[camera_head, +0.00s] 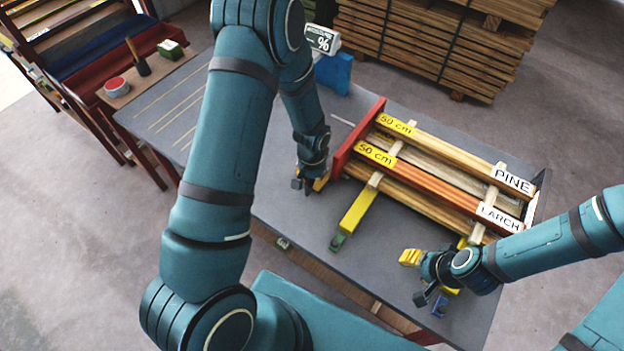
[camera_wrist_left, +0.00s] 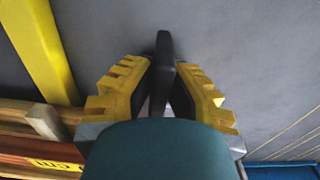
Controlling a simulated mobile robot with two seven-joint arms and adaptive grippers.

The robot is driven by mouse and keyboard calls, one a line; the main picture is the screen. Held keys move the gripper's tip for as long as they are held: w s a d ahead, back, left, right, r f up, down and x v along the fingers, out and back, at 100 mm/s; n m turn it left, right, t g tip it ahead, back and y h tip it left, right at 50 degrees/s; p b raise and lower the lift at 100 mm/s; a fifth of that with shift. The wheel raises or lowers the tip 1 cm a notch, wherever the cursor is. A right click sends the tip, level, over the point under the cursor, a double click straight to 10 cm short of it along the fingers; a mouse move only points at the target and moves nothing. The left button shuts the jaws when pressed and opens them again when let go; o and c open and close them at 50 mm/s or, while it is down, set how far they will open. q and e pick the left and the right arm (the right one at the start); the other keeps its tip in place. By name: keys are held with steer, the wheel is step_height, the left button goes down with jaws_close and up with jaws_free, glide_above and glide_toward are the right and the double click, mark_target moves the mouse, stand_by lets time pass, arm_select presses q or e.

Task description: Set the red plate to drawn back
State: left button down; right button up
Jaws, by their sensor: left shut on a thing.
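The red plate (camera_head: 358,138) stands upright across the left ends of the stacked wooden boards (camera_head: 440,170) on the grey table. My left gripper (camera_head: 309,188) is low over the table, just left of the plate's near end. In the left wrist view its yellow fingers are shut on a dark grey bar (camera_wrist_left: 164,62). What the bar joins to is hidden behind my wrist. I cannot make out the red plate in that view. My right gripper (camera_head: 425,276) is by the table's near right edge, with one yellow finger showing; its opening is unclear.
A yellow clamp bar (camera_head: 357,209) with a green end lies under the boards, and a blue-ended one (camera_head: 439,306) is by my right gripper. A blue block (camera_head: 334,73) and a display box (camera_head: 321,39) stand behind. The table's left part is clear.

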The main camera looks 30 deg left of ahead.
arm_select(q)
steer(key=a, duration=0.3)
steer(key=w+a+b, duration=0.1)
steer(key=a, duration=0.2)
steer(key=a+b, duration=0.1)
steer(key=a, duration=0.3)
steer(key=shift+w+f, duration=0.1)
steer(key=shift+w, duration=0.05)
arm_select(e)
step_height(320, 180, down, 2)
steer(key=shift+f, duration=0.1)
arm_select(q)
steer(key=shift+a, duration=0.3)
steer(key=c, duration=1.3)
jaws_free()
steer(key=o, duration=0.3)
steer(key=shift+a, duration=0.15)
arm_select(e)
steer(key=shift+a, duration=0.1)
arm_select(q)
steer(key=shift+r, duration=0.2)
step_height(320, 180, up, 12)
steer(key=shift+f, duration=0.1)
